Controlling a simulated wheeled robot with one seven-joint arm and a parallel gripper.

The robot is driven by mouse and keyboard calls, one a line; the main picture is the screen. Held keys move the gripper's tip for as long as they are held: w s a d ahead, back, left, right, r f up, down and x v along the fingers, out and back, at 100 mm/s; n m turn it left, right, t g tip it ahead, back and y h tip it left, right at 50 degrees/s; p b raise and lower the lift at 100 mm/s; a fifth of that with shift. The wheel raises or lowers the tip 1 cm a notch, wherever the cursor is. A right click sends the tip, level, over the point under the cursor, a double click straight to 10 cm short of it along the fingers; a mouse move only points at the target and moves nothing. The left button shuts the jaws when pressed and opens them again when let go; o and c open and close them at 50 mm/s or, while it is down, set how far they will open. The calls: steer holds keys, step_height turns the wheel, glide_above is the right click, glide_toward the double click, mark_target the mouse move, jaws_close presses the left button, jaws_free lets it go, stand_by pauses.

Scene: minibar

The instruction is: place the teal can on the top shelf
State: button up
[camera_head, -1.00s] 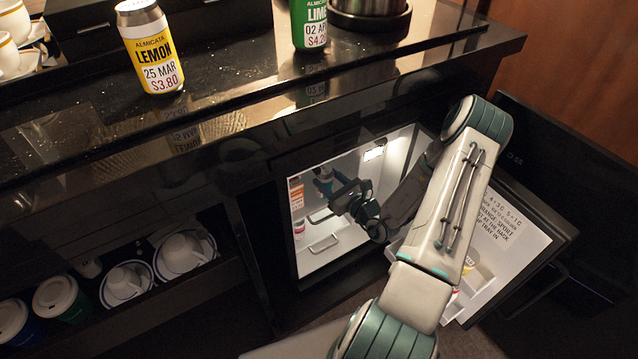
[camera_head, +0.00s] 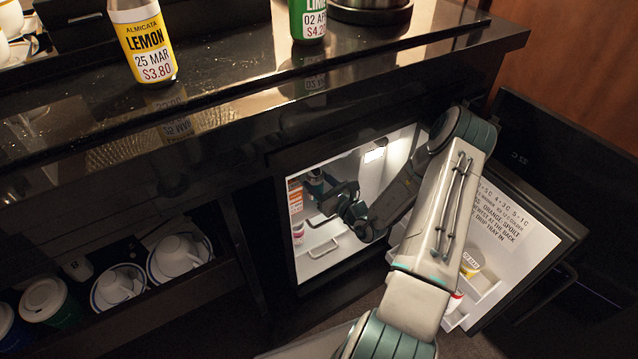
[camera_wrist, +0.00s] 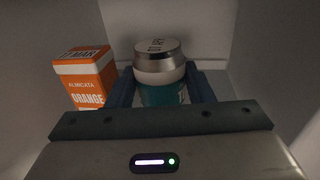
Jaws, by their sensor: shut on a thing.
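The teal can (camera_wrist: 160,92) with a silver top is upright between the fingers of my gripper (camera_wrist: 162,85) in the wrist view. My gripper is shut on it. In the head view my gripper (camera_head: 328,190) reaches inside the open minibar fridge (camera_head: 318,262), near its upper left, and the can (camera_head: 313,180) shows only in part as a dark teal shape. An orange carton (camera_wrist: 84,78) stands just left of the can in the wrist view. I cannot tell whether the can touches the shelf under it.
The open fridge door (camera_head: 520,235), with a printed notice and items in its racks, is to the right of my arm. Cups (camera_head: 175,255) sit on a lower left shelf.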

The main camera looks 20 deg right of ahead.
steer(key=o, duration=1.2)
steer(key=shift+f, duration=0.1)
steer(key=p+v, duration=0.3)
steer(key=v, duration=0.9)
steer(key=shift+r, duration=0.25)
